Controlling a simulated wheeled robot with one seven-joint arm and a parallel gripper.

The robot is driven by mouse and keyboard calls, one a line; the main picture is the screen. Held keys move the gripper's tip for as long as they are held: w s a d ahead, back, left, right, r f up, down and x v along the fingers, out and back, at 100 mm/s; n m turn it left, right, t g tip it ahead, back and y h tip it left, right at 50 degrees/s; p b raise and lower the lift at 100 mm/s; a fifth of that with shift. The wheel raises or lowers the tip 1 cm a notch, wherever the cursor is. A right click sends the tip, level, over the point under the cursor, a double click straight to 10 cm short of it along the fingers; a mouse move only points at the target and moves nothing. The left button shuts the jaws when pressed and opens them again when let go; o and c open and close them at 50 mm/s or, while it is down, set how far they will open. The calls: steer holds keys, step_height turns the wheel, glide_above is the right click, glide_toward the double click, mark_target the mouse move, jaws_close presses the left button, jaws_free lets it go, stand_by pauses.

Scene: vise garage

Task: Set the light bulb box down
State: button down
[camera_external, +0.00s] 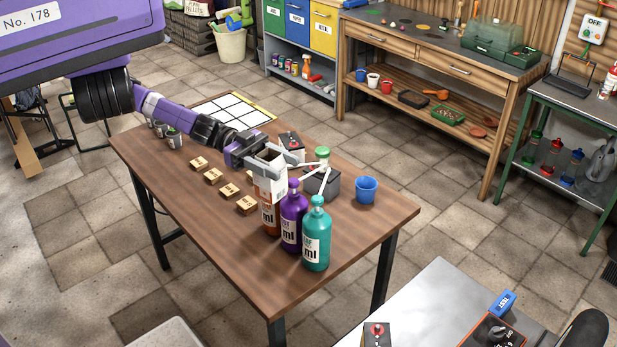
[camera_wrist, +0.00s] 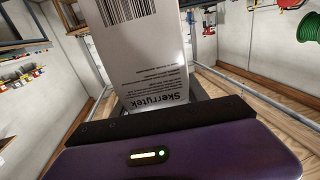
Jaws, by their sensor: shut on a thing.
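The light bulb box (camera_external: 270,188) is white with printed sides. In the external view it hangs from my gripper (camera_external: 268,160) over the wooden table (camera_external: 190,200). In the wrist view the box (camera_wrist: 142,50) fills the upper middle, showing a barcode and the word Skerrytek. My gripper (camera_wrist: 150,110) is shut on it; the fingertips are mostly hidden behind the box. In the external view the box overlaps an orange bottle (camera_external: 270,222); I cannot tell how high it is above the table.
A purple bottle (camera_external: 291,222) and a teal bottle (camera_external: 316,240) stand close by. A dark grey box (camera_external: 322,187) and a blue cup (camera_external: 366,190) are to the right. Several wooden blocks (camera_external: 213,175) lie left. The table's near-left part is clear.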

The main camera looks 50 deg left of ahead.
steer(key=w+a+n+t+y+b, duration=0.2)
steer(key=w+a+n+t+y, duration=0.75)
steer(key=w+a, duration=1.4)
steer(key=w+a+f+n+t+y, duration=0.1)
steer(key=a+n+t+y, duration=0.15)
steer(key=a, duration=0.75)
steer(key=w+a+f+n+t+y+b, duration=0.1)
steer(key=w+a+n+y, duration=0.15)
steer(key=a, duration=0.75)
steer(key=a+f+n+t+y, duration=0.1)
steer(key=a+t+y, duration=0.15)
steer(key=a, duration=0.75)
step_height(320, 180, down, 20)
steer(key=shift+w+g+y, duration=0.2)
steer(key=shift+g+y, duration=0.1)
steer(key=shift+g, duration=0.15)
steer(key=shift+f+b, duration=0.1)
steer(key=shift+b, duration=0.2)
